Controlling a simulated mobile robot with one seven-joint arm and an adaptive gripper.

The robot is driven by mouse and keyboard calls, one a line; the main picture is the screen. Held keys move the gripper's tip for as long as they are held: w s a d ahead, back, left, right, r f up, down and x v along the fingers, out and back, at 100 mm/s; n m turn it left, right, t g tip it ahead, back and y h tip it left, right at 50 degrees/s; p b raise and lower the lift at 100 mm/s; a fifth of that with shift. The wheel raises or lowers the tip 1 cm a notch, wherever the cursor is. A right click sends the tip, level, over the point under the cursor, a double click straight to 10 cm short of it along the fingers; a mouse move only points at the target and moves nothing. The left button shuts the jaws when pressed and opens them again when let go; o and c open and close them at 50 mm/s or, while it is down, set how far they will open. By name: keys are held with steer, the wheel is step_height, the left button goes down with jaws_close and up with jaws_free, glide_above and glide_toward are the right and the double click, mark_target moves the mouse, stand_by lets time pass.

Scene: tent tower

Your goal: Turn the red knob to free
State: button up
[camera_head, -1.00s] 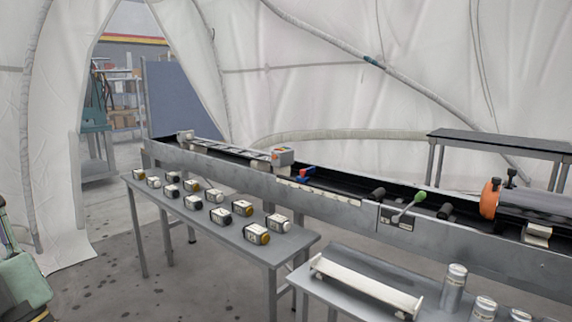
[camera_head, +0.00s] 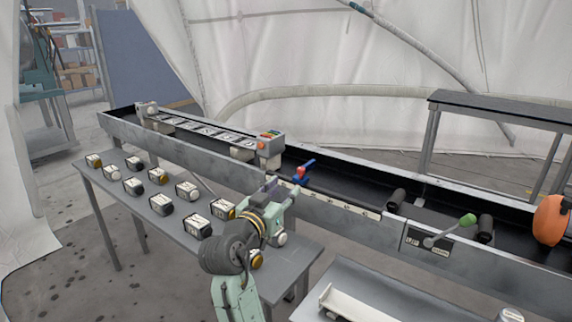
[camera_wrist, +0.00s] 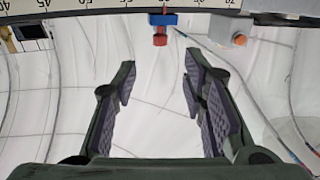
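The red knob (camera_head: 299,178) sits with a blue lever-like part (camera_head: 306,167) on the near rail of the long conveyor bench. In the wrist view the red knob (camera_wrist: 160,39) hangs below the blue block (camera_wrist: 163,19), at the top centre by the scale. My gripper (camera_head: 272,186) is just left of and nearer than the knob in the head view. In the wrist view the fingers of my gripper (camera_wrist: 162,80) are spread apart with nothing between them. The knob lies beyond the fingertips, roughly in line with the gap, and is not touched.
A numbered scale (camera_wrist: 110,7) runs along the rail. A grey box (camera_head: 269,144) with coloured buttons stands left of the knob. A green-knobbed lever (camera_head: 467,220) is to the right. A table (camera_head: 275,278) with several labelled blocks stands below my arm.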

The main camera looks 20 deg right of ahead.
mark_target(300, 171)
steer(key=p+x, duration=0.2)
steer(key=x, duration=0.8)
steer(key=shift+r+p, duration=0.1)
steer(key=shift+p, duration=0.3)
jaws_close()
